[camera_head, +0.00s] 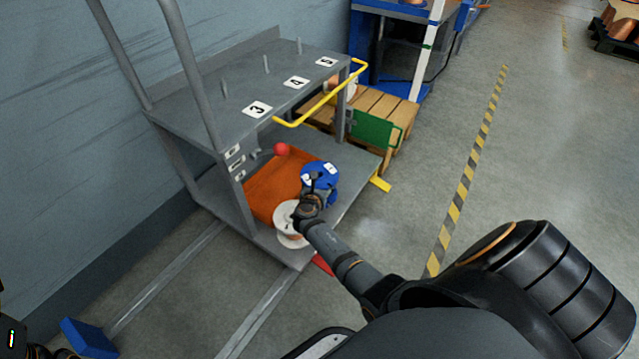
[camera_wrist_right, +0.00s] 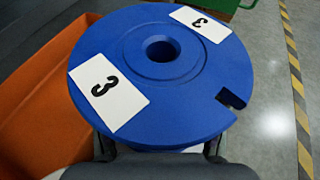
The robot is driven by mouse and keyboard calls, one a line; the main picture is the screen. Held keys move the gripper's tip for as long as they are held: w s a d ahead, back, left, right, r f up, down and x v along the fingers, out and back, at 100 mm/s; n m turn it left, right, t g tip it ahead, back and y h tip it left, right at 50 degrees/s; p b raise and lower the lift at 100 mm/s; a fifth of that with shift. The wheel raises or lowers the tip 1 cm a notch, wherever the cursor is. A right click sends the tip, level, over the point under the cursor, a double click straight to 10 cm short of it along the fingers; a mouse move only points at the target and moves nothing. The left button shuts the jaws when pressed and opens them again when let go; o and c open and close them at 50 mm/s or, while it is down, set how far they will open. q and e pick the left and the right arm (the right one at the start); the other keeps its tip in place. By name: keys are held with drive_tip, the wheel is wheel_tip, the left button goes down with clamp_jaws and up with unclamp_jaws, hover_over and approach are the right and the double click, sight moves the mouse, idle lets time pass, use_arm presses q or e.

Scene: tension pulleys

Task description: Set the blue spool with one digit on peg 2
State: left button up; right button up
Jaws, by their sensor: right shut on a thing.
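The blue spool (camera_head: 321,174) is above the lower deck of the grey rack, in front of the orange bin. In the right wrist view the blue spool (camera_wrist_right: 165,75) fills the middle, with two white labels that both read 3, a centre hole and a notch in its rim. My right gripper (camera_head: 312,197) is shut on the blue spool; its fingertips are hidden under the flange. Pegs stand on the upper shelf by labels 3 (camera_head: 257,109), 4 (camera_head: 296,82) and 5 (camera_head: 326,62). I cannot make out peg 2. My left gripper (camera_head: 65,353) barely shows at the lower left edge.
A white spool (camera_head: 290,222) stands on the lower deck beside the orange bin (camera_head: 270,186). A red knob (camera_head: 281,149) sticks out above the bin. A yellow handle (camera_head: 322,98) runs along the upper shelf. A blue block (camera_head: 88,338) is at lower left.

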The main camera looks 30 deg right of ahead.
drive_tip(key=shift+w+r, duration=0.1)
drive_tip(key=shift+r, duration=0.05)
drive_tip(key=o, duration=1.8)
drive_tip(key=shift+c, duration=0.2)
drive_tip(key=shift+a, duration=0.1)
drive_tip(key=v, duration=0.7)
drive_tip(key=shift+s, duration=0.2)
